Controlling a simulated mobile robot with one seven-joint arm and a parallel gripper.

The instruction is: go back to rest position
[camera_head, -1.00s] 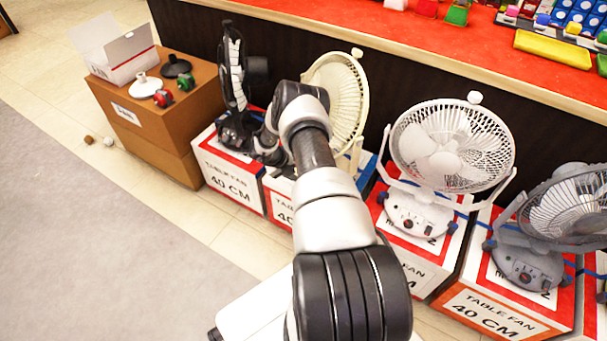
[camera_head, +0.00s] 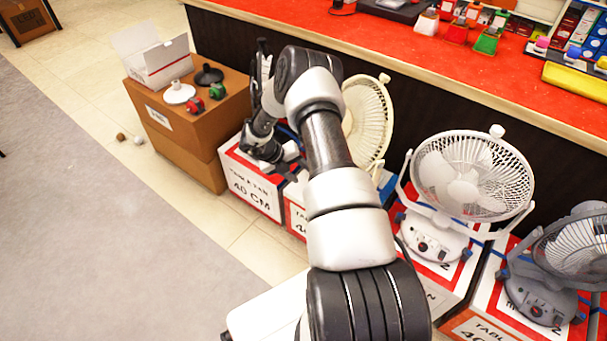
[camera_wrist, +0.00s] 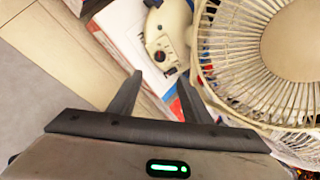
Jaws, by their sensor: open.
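My gripper (camera_wrist: 159,90) shows in the wrist view with its two dark fingers spread apart and nothing between them. A cream fan's grille (camera_wrist: 228,65) is close to the right of the fingers, and a fan base with a dark knob (camera_wrist: 160,56) lies beyond the fingertips. In the head view my arm reaches forward and bends down at its far end, partly covering the cream fan (camera_head: 368,125) and the dark fan at the left. The fingers cannot be made out in the head view.
White fan (camera_head: 470,180) and grey fan (camera_head: 575,250) stand on boxes at the right. A brown carton (camera_head: 190,125) holds an open white box (camera_head: 155,62) and small items. The red counter (camera_head: 390,35) runs behind. Grey floor (camera_head: 90,220) at the left is clear.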

